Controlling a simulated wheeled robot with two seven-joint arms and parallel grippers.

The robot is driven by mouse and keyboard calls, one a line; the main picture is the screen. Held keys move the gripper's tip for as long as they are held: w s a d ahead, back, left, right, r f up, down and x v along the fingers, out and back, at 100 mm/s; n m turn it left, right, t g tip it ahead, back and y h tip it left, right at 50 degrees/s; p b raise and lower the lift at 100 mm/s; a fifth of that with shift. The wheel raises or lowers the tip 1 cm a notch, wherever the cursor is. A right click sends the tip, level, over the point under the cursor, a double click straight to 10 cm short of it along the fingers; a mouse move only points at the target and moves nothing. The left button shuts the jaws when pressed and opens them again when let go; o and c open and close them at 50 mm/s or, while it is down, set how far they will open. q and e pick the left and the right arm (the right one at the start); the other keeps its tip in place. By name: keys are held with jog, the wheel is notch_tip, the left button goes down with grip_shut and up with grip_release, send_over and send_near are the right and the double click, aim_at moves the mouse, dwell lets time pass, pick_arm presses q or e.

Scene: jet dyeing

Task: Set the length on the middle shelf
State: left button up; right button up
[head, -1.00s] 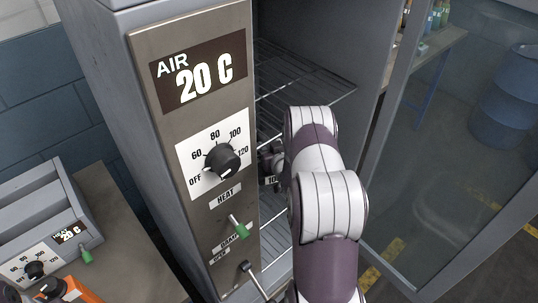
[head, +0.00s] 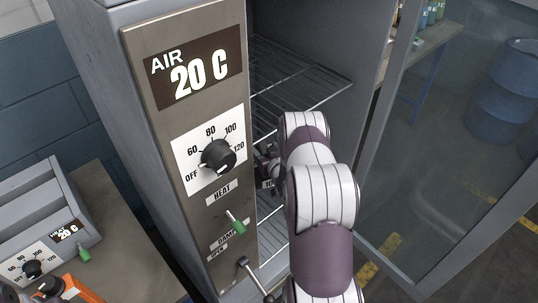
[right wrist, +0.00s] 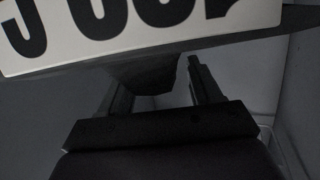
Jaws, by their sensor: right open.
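The open air cabinet (head: 160,130) holds wire shelves; an upper one (head: 305,82) shows clearly, and more wires show lower down. My right arm reaches into the cabinet. My right gripper (head: 267,167) is inside, behind the control panel edge and partly hidden by my arm. In the right wrist view my right gripper (right wrist: 156,76) has its two fingers apart, with a dark tapered piece (right wrist: 150,72) between or beyond them. I cannot tell whether they touch it. No cloth length can be made out. My left gripper is not in view.
The control panel reads AIR 20 C, with a black dial (head: 218,156), a green-tipped switch (head: 236,224) and a lever (head: 252,275). The glass door (head: 455,150) stands open at right. A white label with black print (right wrist: 130,30) crosses the top of the wrist view.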

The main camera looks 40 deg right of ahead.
jog(key=v, duration=1.2)
